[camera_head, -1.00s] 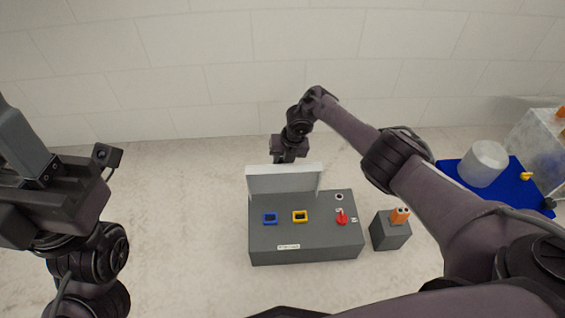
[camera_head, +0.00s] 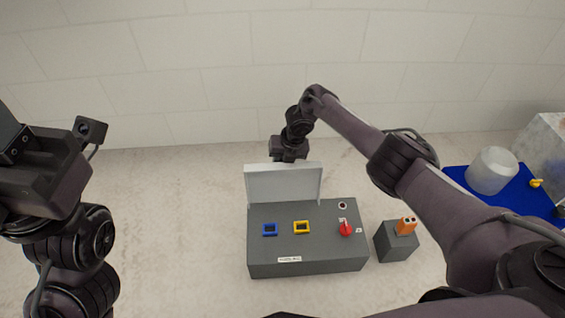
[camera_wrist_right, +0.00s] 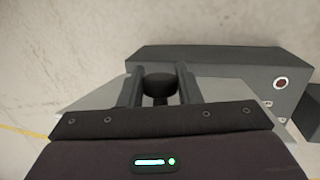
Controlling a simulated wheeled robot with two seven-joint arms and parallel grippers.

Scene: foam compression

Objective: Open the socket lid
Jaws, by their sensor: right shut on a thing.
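The socket lid (camera_head: 283,183) is a pale grey panel standing raised at the back of a dark grey box (camera_head: 310,262) in the head view. Blue (camera_head: 270,230) and yellow (camera_head: 302,227) square sockets show uncovered on the box top. My right gripper (camera_wrist_right: 160,88) is shut on a black knob (camera_wrist_right: 160,84) in the wrist view; the knob appears to belong to the lid. In the head view the right gripper is behind the lid, its fingertips hidden. My left gripper (camera_head: 40,165) is at the far left, away from the box; its fingertips are not clear.
Floor left of the box is clear.

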